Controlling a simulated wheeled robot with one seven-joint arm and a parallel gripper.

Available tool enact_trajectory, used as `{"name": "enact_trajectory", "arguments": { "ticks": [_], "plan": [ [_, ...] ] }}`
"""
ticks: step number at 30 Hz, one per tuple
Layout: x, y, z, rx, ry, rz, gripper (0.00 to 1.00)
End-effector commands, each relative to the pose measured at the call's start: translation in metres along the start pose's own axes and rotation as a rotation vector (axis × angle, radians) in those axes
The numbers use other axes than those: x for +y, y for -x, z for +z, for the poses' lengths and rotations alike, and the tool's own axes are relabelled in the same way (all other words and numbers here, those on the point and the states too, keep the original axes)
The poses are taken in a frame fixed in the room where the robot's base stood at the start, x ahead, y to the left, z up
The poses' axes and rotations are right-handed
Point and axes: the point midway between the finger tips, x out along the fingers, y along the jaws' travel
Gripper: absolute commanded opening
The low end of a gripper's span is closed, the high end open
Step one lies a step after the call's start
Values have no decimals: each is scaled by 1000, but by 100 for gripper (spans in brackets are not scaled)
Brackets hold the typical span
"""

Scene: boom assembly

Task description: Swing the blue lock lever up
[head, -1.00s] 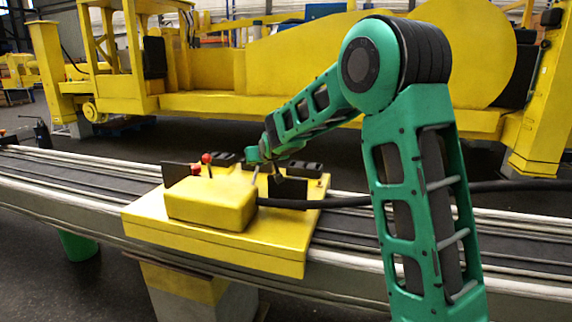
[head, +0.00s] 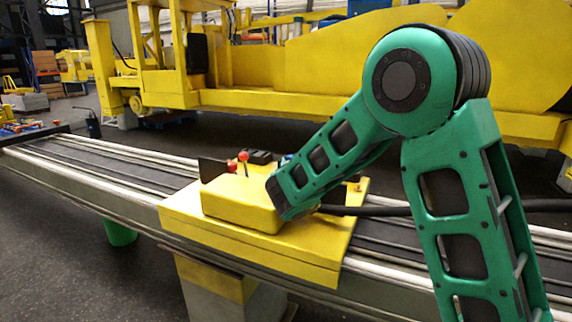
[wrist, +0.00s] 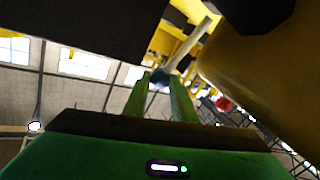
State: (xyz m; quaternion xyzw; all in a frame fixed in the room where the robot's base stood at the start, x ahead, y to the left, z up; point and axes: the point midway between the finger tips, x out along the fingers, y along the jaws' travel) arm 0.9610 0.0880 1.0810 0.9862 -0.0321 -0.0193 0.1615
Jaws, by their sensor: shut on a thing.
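In the wrist view, my gripper (wrist: 161,82) has its two green fingers closed around a dark blue piece, the blue lock lever (wrist: 158,74), at their tips. A pale bar (wrist: 190,44) runs from beside the fingertips toward the upper right; I cannot tell if it belongs to the lever. In the head view, my green forearm hides the gripper and the lever's grip. The yellow carriage (head: 190,222) sits on the rail, with a raised yellow housing (head: 235,203) on it.
A red-knobbed lever (head: 243,157) stands beside the housing; a red knob (wrist: 224,104) shows in the wrist view. A black hose (head: 375,211) runs right from the carriage. The long rail (head: 100,195) crosses the view. Large yellow machinery (head: 330,75) stands behind.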

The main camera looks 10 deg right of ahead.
Motion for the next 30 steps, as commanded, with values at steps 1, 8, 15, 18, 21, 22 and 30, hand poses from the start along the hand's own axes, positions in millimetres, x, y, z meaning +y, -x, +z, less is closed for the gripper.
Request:
{"name": "enact_trajectory", "arguments": {
  "ticks": [1,8,15,18,21,22,30],
  "plan": [
    [-2,0,0,9,2,-1,0],
    [3,1,0,22,7,9,0],
    [4,0,1,21,6,9,0],
    [5,0,1,21,5,10,38],
    [6,0,2,19,6,12,43],
    [7,0,2,19,7,13,43],
    [8,5,2,17,8,15,43]
  ]
}}
